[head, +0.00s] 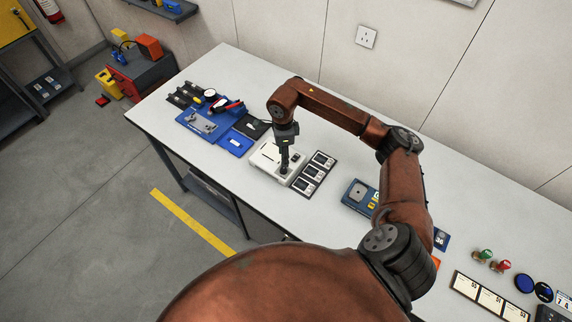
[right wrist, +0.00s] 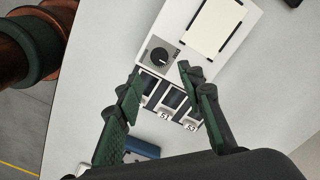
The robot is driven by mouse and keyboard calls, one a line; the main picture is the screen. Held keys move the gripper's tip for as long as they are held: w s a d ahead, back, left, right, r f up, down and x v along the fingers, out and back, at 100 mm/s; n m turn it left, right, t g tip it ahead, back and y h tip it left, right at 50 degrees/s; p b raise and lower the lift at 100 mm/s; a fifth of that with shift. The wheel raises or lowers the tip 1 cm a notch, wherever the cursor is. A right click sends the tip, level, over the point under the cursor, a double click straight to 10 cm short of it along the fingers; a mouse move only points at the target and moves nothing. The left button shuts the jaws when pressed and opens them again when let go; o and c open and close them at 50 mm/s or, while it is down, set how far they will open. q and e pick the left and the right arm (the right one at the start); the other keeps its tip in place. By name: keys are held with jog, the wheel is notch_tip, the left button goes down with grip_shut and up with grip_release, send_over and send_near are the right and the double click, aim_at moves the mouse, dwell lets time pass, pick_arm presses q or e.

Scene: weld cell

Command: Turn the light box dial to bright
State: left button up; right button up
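The light box (head: 262,158) is a pale box on the bench. The right wrist view shows its white panel (right wrist: 209,27) and, at its near end, a black round dial (right wrist: 160,56) with a white mark on a grey plate. Small print by the dial is too small to read. My right gripper (head: 284,167) points down over the dial end of the box. In the right wrist view its fingers (right wrist: 161,70) are open, one on each side of the dial, with nothing between them; I cannot tell their height above it. My left gripper is not in view.
A dark rack (head: 313,174) of several labelled pieces stands right beside the box. A blue tray (head: 207,121) with tools lies to its left. A blue plate (head: 358,195) and green and red knobs (head: 503,265) lie further right. Bare bench is in front.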

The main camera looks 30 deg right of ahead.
aim_at(283, 170)
notch_tip(283, 170, down, 8)
jog(key=shift+r+p, duration=0.25)
jog(key=shift+p, duration=0.25)
jog(key=shift+c, duration=0.5)
grip_shut()
